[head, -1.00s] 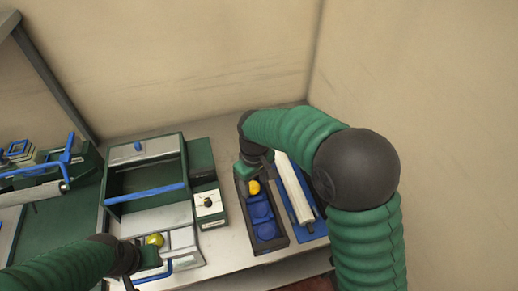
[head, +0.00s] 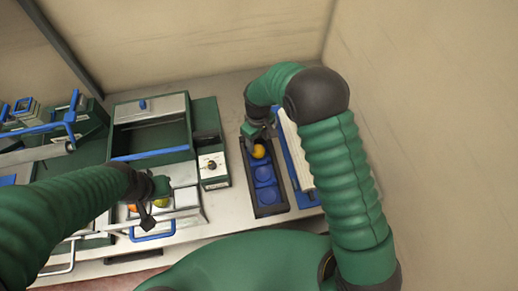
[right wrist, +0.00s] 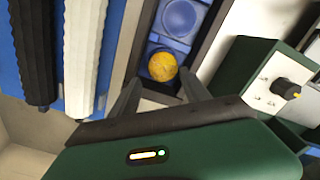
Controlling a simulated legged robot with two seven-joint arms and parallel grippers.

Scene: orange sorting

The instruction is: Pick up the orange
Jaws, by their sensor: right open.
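An orange (head: 258,151) sits in the far end of a dark tray with blue round cups (head: 266,196). It also shows in the right wrist view (right wrist: 162,66). My right gripper (head: 260,131) is just beyond it in the head view. In the right wrist view its two fingers (right wrist: 160,92) are apart, with the orange ahead between their tips and nothing held. My left gripper (head: 155,192) is over a pale tray at the left, close to a yellow-green fruit (head: 161,202) and a partly hidden orange-coloured fruit (head: 132,208). Its fingers are too unclear to read.
A green box with a blue bar (head: 150,135) stands behind the left tray. A small box with a black knob (head: 213,167) stands left of the cup tray. A white roller on a blue base (head: 295,150) lies close on its right.

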